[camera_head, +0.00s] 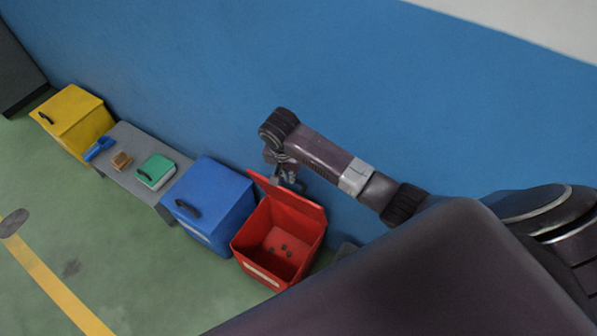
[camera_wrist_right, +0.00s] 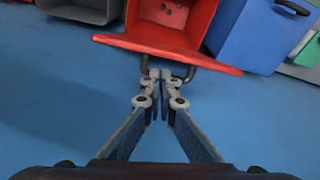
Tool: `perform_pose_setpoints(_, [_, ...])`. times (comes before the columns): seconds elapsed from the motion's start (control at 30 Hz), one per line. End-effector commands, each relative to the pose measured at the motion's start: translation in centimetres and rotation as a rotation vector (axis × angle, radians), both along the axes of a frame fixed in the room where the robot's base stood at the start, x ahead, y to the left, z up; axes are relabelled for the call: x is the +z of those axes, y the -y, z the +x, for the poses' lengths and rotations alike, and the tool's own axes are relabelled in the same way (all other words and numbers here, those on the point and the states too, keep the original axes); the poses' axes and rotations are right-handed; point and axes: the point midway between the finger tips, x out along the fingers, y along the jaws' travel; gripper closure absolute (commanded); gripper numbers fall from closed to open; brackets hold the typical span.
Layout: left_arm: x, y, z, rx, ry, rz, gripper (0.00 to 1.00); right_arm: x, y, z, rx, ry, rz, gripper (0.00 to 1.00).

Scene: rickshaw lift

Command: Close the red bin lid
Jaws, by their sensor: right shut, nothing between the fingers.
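The red bin (camera_head: 268,245) stands on the floor near the blue wall. Its red lid (camera_head: 290,196) is open, tilted up on the wall side. A few small dark items lie inside the bin. My right gripper (camera_head: 287,178) is at the wall side of the lid, partly hidden behind its edge. In the right wrist view my right gripper (camera_wrist_right: 160,75) is shut and empty, its tips close to the lid's handle. There the red lid (camera_wrist_right: 165,50) is seen nearly edge-on, with the red bin (camera_wrist_right: 175,18) beyond it. My left gripper is not in view.
A closed blue bin (camera_head: 208,205) stands left of the red bin. Farther left are a grey bench (camera_head: 130,140) with small objects and a yellow bin (camera_head: 75,122). The blue wall (camera_head: 330,80) runs behind them. The green floor in front is clear.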

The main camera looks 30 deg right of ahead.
Motion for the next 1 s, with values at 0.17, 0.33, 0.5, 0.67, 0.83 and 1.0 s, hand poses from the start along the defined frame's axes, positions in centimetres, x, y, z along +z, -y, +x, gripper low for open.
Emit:
perform_pose_setpoints(0.17, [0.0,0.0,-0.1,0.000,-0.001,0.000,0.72,1.5,2.9,2.9,-0.171,0.013,-0.031,1.00])
perform_pose_setpoints(0.33, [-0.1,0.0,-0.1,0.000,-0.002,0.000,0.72,1.1,3.7,3.5,-0.216,0.014,-0.036,1.00])
perform_pose_setpoints(0.5, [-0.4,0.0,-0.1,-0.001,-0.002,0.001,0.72,-1.5,4.2,3.8,-0.217,0.013,-0.037,1.00])
perform_pose_setpoints(0.67, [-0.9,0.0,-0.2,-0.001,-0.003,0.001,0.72,-4.5,4.8,4.2,-0.216,0.013,-0.037,1.00])
perform_pose_setpoints(0.83, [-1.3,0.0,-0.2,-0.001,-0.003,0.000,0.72,-6.7,5.2,4.5,-0.215,0.015,-0.036,1.00])
perform_pose_setpoints(1.0, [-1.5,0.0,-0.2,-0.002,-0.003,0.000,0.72,-7.8,5.4,4.6,-0.213,0.015,-0.035,1.00])
